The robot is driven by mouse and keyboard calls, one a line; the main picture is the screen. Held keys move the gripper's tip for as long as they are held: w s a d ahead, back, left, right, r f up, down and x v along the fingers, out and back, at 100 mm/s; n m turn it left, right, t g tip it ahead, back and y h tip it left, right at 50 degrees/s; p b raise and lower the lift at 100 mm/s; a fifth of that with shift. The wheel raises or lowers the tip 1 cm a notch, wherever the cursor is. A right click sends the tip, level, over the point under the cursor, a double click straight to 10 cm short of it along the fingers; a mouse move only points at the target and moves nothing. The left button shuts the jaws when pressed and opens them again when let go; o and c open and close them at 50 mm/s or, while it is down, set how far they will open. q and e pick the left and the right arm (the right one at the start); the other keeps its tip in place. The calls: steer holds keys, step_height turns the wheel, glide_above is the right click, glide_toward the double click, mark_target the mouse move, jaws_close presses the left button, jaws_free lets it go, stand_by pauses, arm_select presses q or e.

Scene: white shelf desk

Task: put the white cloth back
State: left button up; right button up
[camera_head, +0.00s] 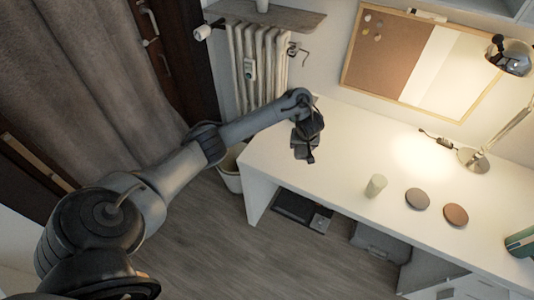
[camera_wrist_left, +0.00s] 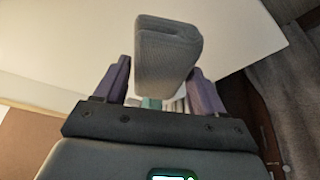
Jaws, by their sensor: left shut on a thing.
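My left gripper (camera_head: 304,150) hangs over the left end of the white desk (camera_head: 345,140), near its back left corner. In the head view I cannot make the cloth out clearly against the dark gripper. My right gripper is in neither view.
A pale cup (camera_head: 376,186), a grey disc (camera_head: 417,198) and a brown disc (camera_head: 456,214) stand on the desk. A lamp (camera_head: 475,160) stands at the back right. A radiator (camera_head: 258,65) is behind the arm. A bin (camera_head: 231,170) stands beside the desk. The desk's left part is clear.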

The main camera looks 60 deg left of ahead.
arm_select(q)
steer(key=a+f+b, duration=0.2)
steer(key=b, duration=0.1)
steer(key=a+f+b, duration=0.1)
steer(key=a+b, duration=0.1)
steer(key=shift+s+f, duration=0.35)
steer(key=shift+f, duration=0.05)
steer(key=a+f+b, duration=0.1)
steer(key=s+a+b, duration=0.1)
steer(key=a, duration=0.1)
steer(key=a+f+b, duration=0.1)
steer(key=a, duration=0.1)
steer(key=shift+s+a+f, duration=0.2)
steer(key=shift+s+f, duration=0.15)
steer(key=shift+s+a+f, duration=0.15)
steer(key=shift+s+a, duration=0.05)
steer(key=shift+a, duration=0.25)
steer(key=shift+f+b, duration=1.35)
steer(key=shift+f, duration=0.75)
steer(key=shift+r, duration=0.1)
steer(key=o, duration=1)
